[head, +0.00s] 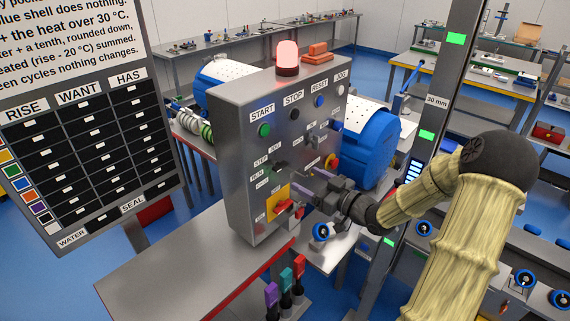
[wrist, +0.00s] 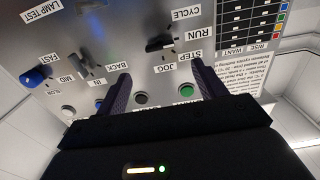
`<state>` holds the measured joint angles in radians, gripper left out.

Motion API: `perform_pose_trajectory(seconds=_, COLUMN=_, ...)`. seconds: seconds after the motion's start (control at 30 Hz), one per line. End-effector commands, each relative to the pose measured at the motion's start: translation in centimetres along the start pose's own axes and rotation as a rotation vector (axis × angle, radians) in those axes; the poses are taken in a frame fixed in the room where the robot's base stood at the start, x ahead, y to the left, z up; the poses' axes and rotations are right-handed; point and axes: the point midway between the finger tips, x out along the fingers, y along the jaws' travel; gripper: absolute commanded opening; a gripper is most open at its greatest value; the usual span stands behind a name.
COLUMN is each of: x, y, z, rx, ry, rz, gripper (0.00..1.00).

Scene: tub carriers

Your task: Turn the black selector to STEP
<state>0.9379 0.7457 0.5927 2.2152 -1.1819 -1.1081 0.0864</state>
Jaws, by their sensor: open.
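The black selector (head: 281,168) is on the front of the grey control box (head: 240,110), left of my gripper. In the wrist view, which is upside down, the black selector (wrist: 158,45) has its bar lying roughly level. One end faces the RUN label (wrist: 187,34). The STEP label (wrist: 188,56), JOG and CYCLE labels stand around it. My gripper (head: 309,185) is open at the box's face. In the wrist view the fingers of my gripper (wrist: 162,69) are apart, with the selector just beyond and between the tips. I see no finger touching it.
A green START button (head: 264,130) and other buttons sit above the selector. A red switch on a yellow plate (head: 283,207) lies below. A grey lever (wrist: 85,64) and a blue knob (wrist: 36,76) are close by. A red lamp (head: 287,57) tops the box.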

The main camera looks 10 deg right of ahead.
Motion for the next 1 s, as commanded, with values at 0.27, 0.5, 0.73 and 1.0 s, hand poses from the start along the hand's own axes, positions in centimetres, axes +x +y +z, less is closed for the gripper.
perform_pose_trajectory(seconds=0.27, x=5.1, y=-0.1, z=-0.3, rx=0.002, ry=0.0, rz=-0.003, gripper=0.7)
perform_pose_trajectory(seconds=0.5, x=8.6, y=0.0, z=-0.2, rx=0.001, ry=0.0, rz=-0.001, gripper=0.7)
perform_pose_trajectory(seconds=0.73, x=9.3, y=0.0, z=0.1, rx=0.001, ry=-0.001, rz=0.001, gripper=0.7)
perform_pose_trajectory(seconds=1.0, x=9.3, y=0.0, z=0.1, rx=0.001, ry=-0.001, rz=0.001, gripper=0.49)
